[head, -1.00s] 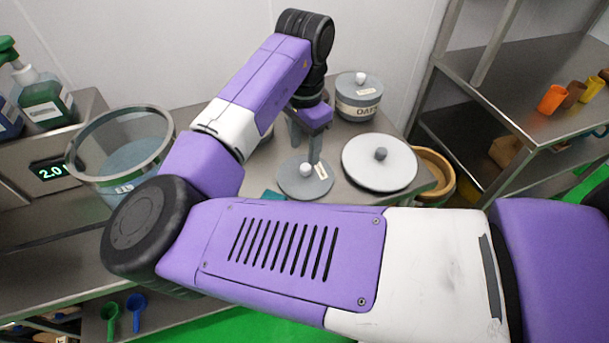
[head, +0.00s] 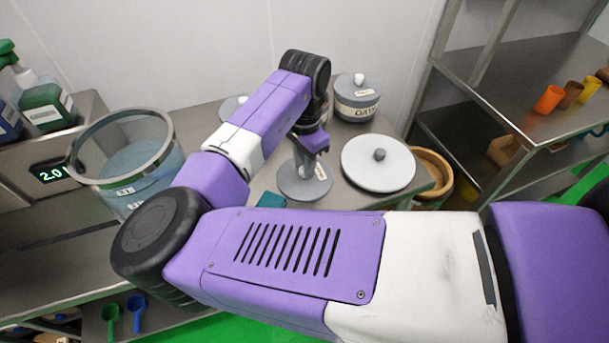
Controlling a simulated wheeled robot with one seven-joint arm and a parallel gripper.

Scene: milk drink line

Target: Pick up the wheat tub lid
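A round grey lid (head: 292,188) with a pale knob and a small tag lies flat on the steel table in the middle. The tag is too small to read, so I cannot tell for sure that it is the wheat tub lid. My gripper (head: 309,166) points down right over this lid, with its fingers at the knob. The fingers partly hide the knob, and I cannot tell whether they are closed on it.
A larger pale lid (head: 362,176) with a dark knob lies close on the right. The lidded oats tub (head: 357,108) stands behind. A big clear bucket (head: 150,180) is at left. A wooden-coloured round container (head: 441,182) stands beyond the table's right edge. Another lid (head: 232,106) shows partly behind my arm.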

